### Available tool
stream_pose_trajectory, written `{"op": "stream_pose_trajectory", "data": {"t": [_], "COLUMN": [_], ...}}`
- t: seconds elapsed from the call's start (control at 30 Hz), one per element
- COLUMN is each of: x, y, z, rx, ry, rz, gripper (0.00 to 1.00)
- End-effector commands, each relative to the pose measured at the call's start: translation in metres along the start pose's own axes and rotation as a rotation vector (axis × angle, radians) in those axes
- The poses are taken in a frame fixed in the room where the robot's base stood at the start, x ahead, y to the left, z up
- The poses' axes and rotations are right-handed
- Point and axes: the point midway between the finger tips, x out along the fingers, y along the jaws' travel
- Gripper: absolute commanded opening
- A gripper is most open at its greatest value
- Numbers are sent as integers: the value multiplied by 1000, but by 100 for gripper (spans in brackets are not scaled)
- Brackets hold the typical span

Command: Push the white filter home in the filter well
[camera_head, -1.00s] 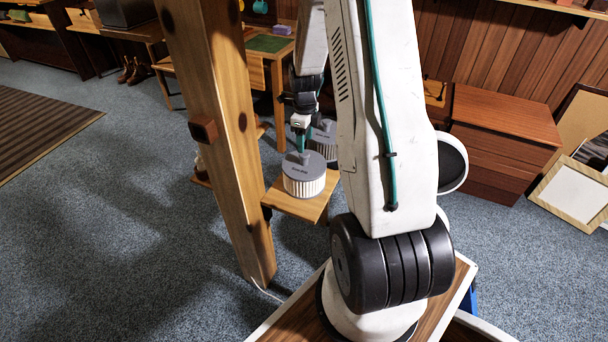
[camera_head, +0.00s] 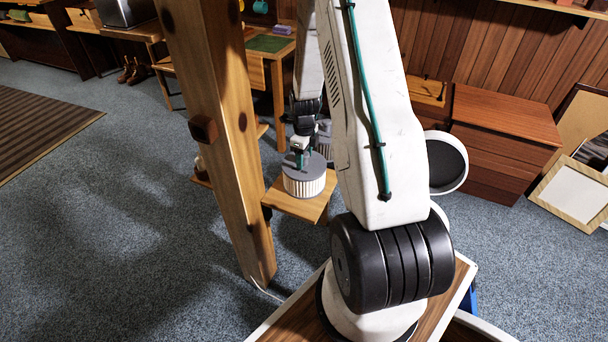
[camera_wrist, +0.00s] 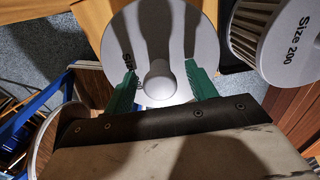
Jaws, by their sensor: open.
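A filter with a grey cap and white pleated side (camera_head: 304,184) stands upright over a small wooden shelf (camera_head: 290,206) by the post. My gripper (camera_head: 302,157) is directly above it, low over the cap. In the wrist view, my open gripper's green fingers (camera_wrist: 160,78) stand on either side of the round knob (camera_wrist: 160,82) on the grey cap (camera_wrist: 190,30), with gaps showing beside the knob. I cannot make out a filter well; the filter's underside is hidden.
A second pleated filter marked "Size 200" (camera_wrist: 272,40) is close on the right in the wrist view; it is partly hidden behind my arm in the head view. A thick wooden post (camera_head: 222,140) stands left of the shelf. Open carpet lies further left.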

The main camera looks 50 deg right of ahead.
Motion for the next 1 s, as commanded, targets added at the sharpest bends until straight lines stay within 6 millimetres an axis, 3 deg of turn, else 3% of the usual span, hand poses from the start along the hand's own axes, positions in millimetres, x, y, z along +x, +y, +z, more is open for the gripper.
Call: {"op": "stream_pose_trajectory", "data": {"t": [0.17, 0.37, 0.4, 0.63, 1.0], "x": [0, 0, 0, -6, -35], "y": [0, 0, 0, 0, 0], "z": [0, 0, 0, 0, 0], "rx": [0, 0, 0, -1, -1], "ry": [0, 0, 0, -1, -1], "rz": [0, 0, 0, -2, -1], "gripper": [57, 4, 0, 0, 0]}}
